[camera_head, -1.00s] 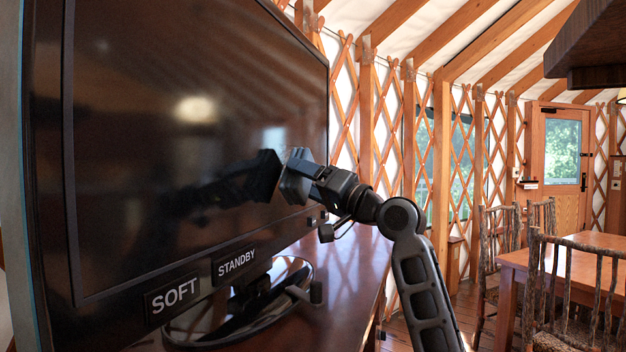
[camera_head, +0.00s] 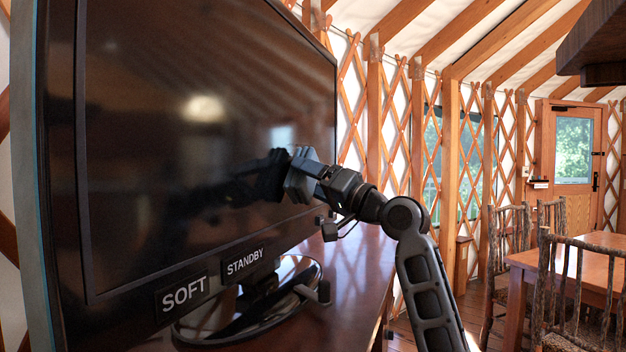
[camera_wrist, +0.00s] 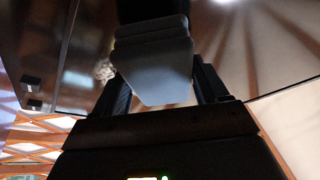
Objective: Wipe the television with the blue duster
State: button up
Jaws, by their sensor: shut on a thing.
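The television (camera_head: 180,110) stands at the left of the head view, its dark glossy screen facing right and reflecting my arm. Labels "SOFT" and "STANDBY" are on its lower frame. My gripper (camera_head: 318,180) is at the right part of the screen. It is shut on the duster (camera_head: 298,176), a grey-blue block whose far side is at the screen, touching it or very close. In the wrist view the duster (camera_wrist: 155,70) sits between the two fingers (camera_wrist: 160,95), with the screen behind it.
The television rests on an oval stand (camera_head: 290,300) on a brown wooden cabinet (camera_head: 350,270). A lattice wall (camera_head: 400,140) runs behind. A table (camera_head: 590,265) with log chairs (camera_head: 560,290) is at the right. A dark overhang (camera_head: 595,45) is at the upper right.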

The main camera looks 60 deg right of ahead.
jog(key=shift+w, duration=0.65)
jog(key=shift+w+d+b, duration=0.2)
jog(key=shift+d+b, duration=0.55)
jog(key=shift+d, duration=1.2)
jog(key=w+d+b, duration=0.1)
jog(key=d+b, duration=0.2)
jog(key=d, duration=0.4)
jog(key=shift+w+d, duration=0.25)
jog(key=shift+d, duration=0.15)
